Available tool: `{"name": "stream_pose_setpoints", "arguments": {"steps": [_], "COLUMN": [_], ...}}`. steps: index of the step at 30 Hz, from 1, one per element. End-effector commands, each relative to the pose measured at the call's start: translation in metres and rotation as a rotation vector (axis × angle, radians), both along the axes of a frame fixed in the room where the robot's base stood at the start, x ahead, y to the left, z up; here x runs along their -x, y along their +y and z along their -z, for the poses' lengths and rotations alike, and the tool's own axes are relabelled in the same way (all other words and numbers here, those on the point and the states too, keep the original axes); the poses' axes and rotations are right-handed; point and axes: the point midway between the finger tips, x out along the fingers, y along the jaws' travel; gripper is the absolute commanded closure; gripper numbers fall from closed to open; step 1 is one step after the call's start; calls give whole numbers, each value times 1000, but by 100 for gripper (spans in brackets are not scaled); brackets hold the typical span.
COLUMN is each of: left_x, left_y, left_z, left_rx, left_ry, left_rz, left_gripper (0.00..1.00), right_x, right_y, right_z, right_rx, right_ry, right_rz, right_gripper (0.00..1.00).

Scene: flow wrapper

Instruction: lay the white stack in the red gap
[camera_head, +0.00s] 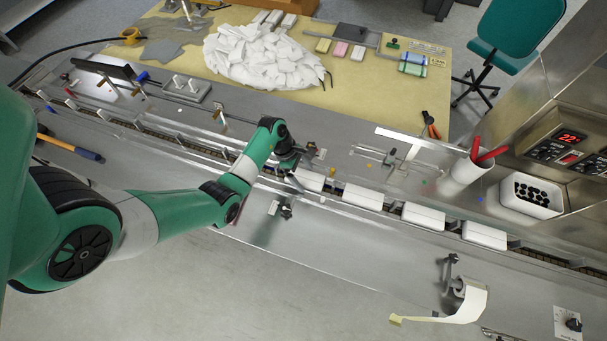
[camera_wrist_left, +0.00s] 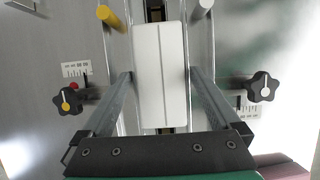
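A white stack (camera_wrist_left: 161,75) lies lengthwise between the two fingers of my left gripper (camera_wrist_left: 161,73) in the left wrist view. The fingertips are close by its long sides; I cannot tell whether they touch it. In the head view my left gripper (camera_head: 293,174) is low over the conveyor channel, beside this white stack (camera_head: 310,181). The stack is in line with more white stacks (camera_head: 362,197) along the channel to the right. I cannot make out a red-marked gap; part of the channel is hidden by my left arm. My right gripper is not in view.
Metal rails run along the channel. Black knobs (camera_wrist_left: 263,87) and (camera_wrist_left: 66,101) flank it, with a yellow post (camera_wrist_left: 110,17) near the top. A film roll (camera_head: 469,297) stands at front right, a white cup (camera_head: 466,172) with red sticks at right. A white heap (camera_head: 262,57) lies behind.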

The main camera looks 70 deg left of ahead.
Motion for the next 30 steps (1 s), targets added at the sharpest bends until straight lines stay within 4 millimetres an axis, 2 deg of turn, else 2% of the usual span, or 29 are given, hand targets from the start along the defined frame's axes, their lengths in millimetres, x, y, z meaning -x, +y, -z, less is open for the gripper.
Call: {"name": "stream_pose_setpoints", "arguments": {"steps": [7,10,22,25,30], "left_x": [0,2,27,32,35], "left_y": [0,2,23,27,28], "left_z": [0,-8,-88,-101,-107], "left_rx": [1,0,-2,-1,1], "left_ry": [1,-1,-2,-1,1], "left_rz": [0,-1,-1,-1,0], "left_gripper": [0,0,0,0,0], "right_x": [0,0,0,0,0], "right_y": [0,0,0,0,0], "right_z": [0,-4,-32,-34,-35], "right_rx": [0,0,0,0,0], "right_ry": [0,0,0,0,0], "right_rz": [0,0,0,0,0], "right_gripper": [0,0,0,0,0]}}
